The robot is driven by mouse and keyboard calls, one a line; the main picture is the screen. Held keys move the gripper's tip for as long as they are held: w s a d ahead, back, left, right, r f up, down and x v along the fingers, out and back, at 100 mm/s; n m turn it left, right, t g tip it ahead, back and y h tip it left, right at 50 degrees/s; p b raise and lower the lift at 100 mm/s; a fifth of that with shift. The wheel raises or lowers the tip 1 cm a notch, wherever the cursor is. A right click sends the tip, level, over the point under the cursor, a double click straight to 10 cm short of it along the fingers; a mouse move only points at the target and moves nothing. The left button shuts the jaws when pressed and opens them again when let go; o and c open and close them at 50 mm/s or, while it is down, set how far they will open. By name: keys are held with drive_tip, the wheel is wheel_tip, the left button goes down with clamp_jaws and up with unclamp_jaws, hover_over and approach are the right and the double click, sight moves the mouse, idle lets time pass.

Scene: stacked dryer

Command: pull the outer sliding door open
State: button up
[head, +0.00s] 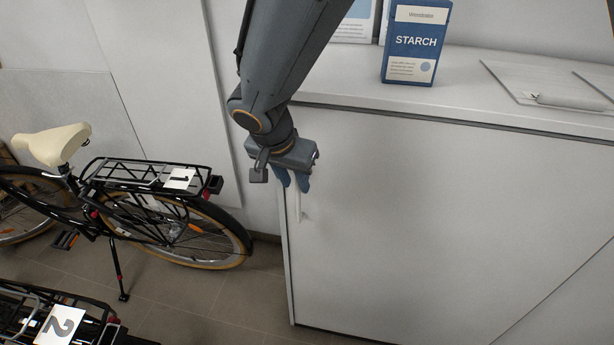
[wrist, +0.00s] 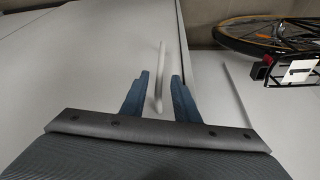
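The door (head: 400,220) is a large plain white front panel below the counter. Its slim pale upright handle (head: 298,206) is near the panel's left edge. In the wrist view the door (wrist: 90,70) fills the left side, and the handle (wrist: 161,62) shows between my two blue fingers. My gripper (head: 294,184) is at the upper part of the handle. In the wrist view my gripper (wrist: 160,76) is open, with a gap on each side of the handle. The handle's upper part is hidden by my gripper in the head view. Whether the fingers reach fully around it is unclear.
A bicycle (head: 150,200) marked 1 stands left of the door, and another marked 2 (head: 60,325) is nearer. Some tiled floor (head: 200,310) is clear in front.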

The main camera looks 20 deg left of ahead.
sight(297, 186)
drive_tip(key=shift+p+x, duration=0.35)
drive_tip(key=shift+x, duration=1.9)
clamp_jaws()
